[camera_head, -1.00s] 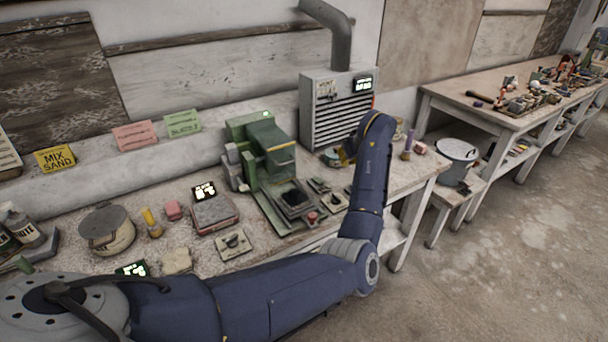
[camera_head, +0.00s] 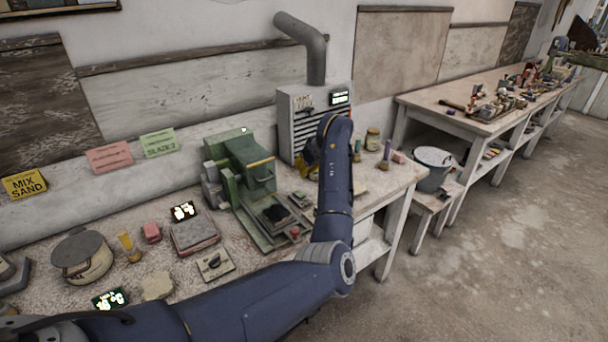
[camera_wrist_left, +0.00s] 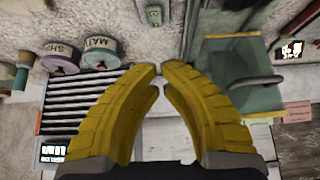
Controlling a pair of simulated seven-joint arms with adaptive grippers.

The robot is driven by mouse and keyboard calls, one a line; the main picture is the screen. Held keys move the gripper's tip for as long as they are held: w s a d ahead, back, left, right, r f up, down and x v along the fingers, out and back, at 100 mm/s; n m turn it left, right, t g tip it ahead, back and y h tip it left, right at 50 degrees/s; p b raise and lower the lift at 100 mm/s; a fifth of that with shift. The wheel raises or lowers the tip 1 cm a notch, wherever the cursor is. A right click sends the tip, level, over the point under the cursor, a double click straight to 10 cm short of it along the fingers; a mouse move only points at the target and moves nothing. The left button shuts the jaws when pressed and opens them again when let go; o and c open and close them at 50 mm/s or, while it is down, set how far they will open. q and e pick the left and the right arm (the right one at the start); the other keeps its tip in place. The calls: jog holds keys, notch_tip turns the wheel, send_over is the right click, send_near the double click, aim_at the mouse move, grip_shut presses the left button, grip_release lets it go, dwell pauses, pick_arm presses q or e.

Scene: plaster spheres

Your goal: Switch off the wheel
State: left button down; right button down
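A round grey-topped wheel (camera_head: 82,255) with a pale body stands at the left of the workbench. A small plate with a dark knob (camera_head: 214,262) lies in front of the red and grey block; I cannot tell whether it belongs to the wheel. My left gripper (camera_wrist_left: 160,70) has yellow fingers with their tips close together and nothing visible between them. In the head view its fingers are mostly hidden behind my blue forearm, near the slatted grey cabinet (camera_head: 301,122), far right of the wheel. My right gripper is out of view.
A green machine (camera_head: 245,170) with a tray stands mid-bench, beside more small knobs and plates. Small lit displays (camera_head: 183,211) stand along the bench. A bucket (camera_head: 432,170) sits on a low stool at the right. The floor at the right is clear.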

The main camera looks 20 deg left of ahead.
pick_arm(q)
send_over(295, 192)
jog(key=s+d, duration=0.1)
jog(key=d, duration=0.1)
notch_tip(295, 192, down, 6)
jog(key=shift+s+f, duration=0.1)
jog(key=shift+s, duration=0.05)
notch_tip(295, 192, down, 3)
jog(key=shift+d+f, duration=0.1)
jog(key=shift+f, duration=0.75)
jog(key=shift+s, duration=0.1)
